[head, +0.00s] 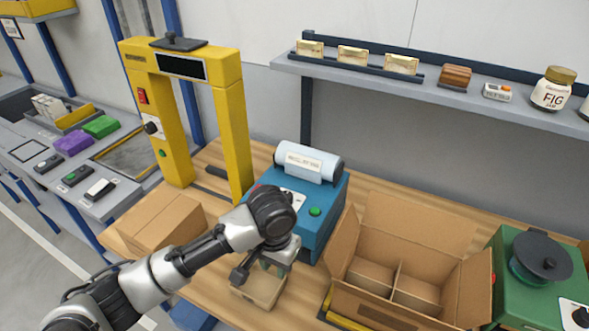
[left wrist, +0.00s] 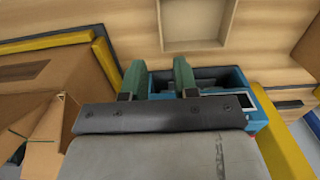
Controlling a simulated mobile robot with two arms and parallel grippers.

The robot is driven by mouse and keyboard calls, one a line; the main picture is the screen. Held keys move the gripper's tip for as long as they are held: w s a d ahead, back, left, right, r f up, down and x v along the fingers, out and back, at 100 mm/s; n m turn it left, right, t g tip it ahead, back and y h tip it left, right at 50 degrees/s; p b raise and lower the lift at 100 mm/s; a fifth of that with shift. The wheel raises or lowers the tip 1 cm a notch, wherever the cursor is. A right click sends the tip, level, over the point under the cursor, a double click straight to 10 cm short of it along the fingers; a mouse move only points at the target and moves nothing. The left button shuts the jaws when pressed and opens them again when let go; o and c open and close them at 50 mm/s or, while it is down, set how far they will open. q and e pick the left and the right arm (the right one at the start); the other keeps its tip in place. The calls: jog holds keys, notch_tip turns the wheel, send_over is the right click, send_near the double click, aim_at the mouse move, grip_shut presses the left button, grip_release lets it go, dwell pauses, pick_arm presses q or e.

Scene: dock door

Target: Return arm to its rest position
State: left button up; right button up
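My left arm reaches in from the lower left in the head view. Its gripper (head: 268,268) hangs over a small shallow wooden tray (head: 262,290) on the workbench, in front of the blue machine. In the left wrist view its two green fingers (left wrist: 158,75) stand apart with nothing between them, so it is open and empty. The wooden tray (left wrist: 200,28) lies beyond the fingertips there, apart from them. The blue machine (left wrist: 258,118) is partly hidden behind the gripper. My right gripper is not in view.
An open divided carton (head: 386,300) stands right of the gripper, close by. The blue machine (head: 325,215) with a roll is behind. A closed carton (head: 163,222) and a yellow arch (head: 232,130) stand left. A green machine (head: 520,300) is far right.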

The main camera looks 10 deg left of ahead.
pick_arm(q)
jog(key=s+f+t+h, duration=0.2)
jog(key=s+f+h, duration=0.15)
jog(key=s, duration=0.65)
jog(key=s+a+f+n+t+y, duration=0.1)
jog(key=s+a+n+t+y, duration=0.15)
jog(key=s+a, duration=0.9)
notch_tip(320, 180, down, 28)
jog(key=g+b, duration=0.2)
jog(key=b, duration=0.1)
jog(key=s+a+f+g+y+b, duration=0.1)
jog(key=s+a+f, duration=0.2)
jog(key=s+f, duration=1.2)
notch_tip(320, 180, down, 4)
jog(key=shift+r+m+b, duration=0.1)
jog(key=shift+m+b, duration=0.25)
jog(key=shift+m, duration=0.1)
jog(key=shift+s+g, duration=0.1)
jog(key=shift+g, duration=0.15)
